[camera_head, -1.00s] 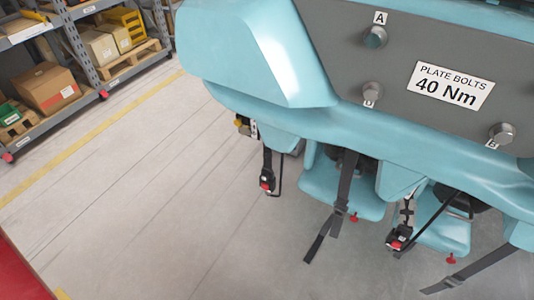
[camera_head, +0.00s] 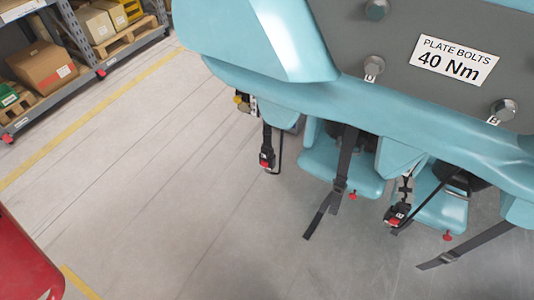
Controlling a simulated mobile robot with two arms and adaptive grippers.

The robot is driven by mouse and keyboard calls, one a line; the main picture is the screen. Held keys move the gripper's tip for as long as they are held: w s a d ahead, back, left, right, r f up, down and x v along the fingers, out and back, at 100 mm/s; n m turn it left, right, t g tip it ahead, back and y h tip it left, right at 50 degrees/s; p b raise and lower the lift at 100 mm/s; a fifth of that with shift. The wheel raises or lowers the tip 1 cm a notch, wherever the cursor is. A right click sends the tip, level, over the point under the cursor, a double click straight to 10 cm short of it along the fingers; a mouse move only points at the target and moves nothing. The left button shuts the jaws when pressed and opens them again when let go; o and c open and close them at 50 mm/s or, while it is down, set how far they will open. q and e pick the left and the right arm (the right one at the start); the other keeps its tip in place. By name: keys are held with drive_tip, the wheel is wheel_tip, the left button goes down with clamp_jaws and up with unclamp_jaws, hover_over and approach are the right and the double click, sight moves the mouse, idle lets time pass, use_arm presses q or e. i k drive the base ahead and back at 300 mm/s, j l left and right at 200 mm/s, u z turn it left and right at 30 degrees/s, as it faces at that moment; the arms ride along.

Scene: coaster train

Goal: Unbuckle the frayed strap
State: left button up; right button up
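Several dark straps hang under the teal coaster car (camera_head: 300,110). One strap with a red-button buckle (camera_head: 266,160) hangs at the left. A long strap (camera_head: 343,165) hangs beside a teal seat (camera_head: 330,175), its loose end angled down. Another red-button buckle (camera_head: 395,217) hangs farther right by a second teal seat (camera_head: 440,205). A further strap (camera_head: 465,248) slants at the lower right. I cannot tell which strap is frayed at this size. Neither of my grippers is in view.
A grey plate with bolts and a "PLATE BOLTS 40 Nm" label (camera_head: 453,60) faces me. Shelving with boxes (camera_head: 42,68) stands at the upper left. A red object (camera_head: 25,265) is at the lower left. The grey floor (camera_head: 170,170) between is clear.

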sight(392, 221)
drive_tip(key=k+z, duration=0.5)
drive_tip(key=k+l+z, duration=0.2)
drive_tip(key=k+z, duration=0.3)
drive_tip(key=k, duration=0.1)
